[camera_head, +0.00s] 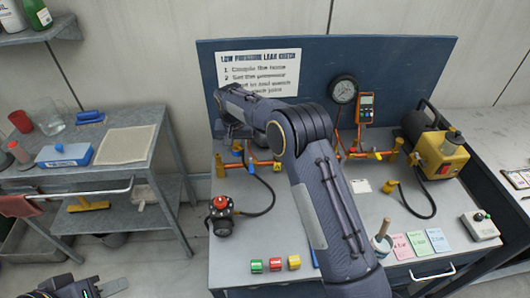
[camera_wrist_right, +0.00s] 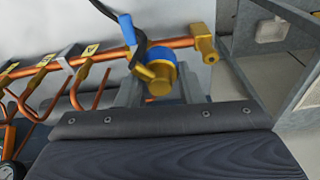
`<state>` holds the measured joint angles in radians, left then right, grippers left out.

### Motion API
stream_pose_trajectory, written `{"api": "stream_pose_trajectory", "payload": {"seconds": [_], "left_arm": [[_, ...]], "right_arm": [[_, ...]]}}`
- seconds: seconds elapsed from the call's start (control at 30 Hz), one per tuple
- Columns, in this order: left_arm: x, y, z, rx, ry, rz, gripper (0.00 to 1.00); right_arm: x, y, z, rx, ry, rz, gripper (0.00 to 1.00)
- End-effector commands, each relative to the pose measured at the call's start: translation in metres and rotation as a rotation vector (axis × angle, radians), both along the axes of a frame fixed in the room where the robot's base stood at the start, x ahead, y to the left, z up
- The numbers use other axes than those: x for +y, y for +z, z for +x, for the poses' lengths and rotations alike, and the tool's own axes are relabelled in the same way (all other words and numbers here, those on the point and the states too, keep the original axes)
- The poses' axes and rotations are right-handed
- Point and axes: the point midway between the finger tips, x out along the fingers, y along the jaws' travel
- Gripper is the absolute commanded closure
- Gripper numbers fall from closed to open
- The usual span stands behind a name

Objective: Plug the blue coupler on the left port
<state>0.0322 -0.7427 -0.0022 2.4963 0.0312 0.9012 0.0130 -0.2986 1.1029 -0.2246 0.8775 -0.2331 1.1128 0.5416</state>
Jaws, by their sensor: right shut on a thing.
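The blue coupler (camera_wrist_right: 162,74), with a brass front, sits between the two fingers of my right gripper (camera_wrist_right: 160,92) in the right wrist view. The gripper is shut on it. A black hose (camera_wrist_right: 140,43) runs to it. The coupler is close to the left part of the copper manifold pipe (camera_wrist_right: 80,58); I cannot tell whether it is seated on a port. In the head view my right gripper (camera_head: 238,148) is at the manifold's left end, largely hidden by its arm. My left gripper (camera_head: 85,291) is at the bottom left edge, partly cut off; its jaws are unclear.
A brass end fitting (camera_wrist_right: 206,46) and a blue part (camera_wrist_right: 127,29) are close to the coupler. A red-topped device (camera_head: 221,214) with the hose stands on the bench. A side cart (camera_head: 85,178) stands left.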

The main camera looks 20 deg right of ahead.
Motion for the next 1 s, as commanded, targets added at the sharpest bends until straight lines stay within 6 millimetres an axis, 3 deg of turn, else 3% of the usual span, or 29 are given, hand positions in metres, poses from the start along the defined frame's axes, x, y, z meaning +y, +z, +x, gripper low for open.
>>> {"api": "stream_pose_trajectory", "payload": {"seconds": [1.0], "left_arm": [[0.000, 0.026, 0.000, 0.000, 0.000, 0.000, 0.64]], "right_arm": [[0.031, 0.000, 0.028, -0.002, 0.000, 0.000, 0.92]]}}
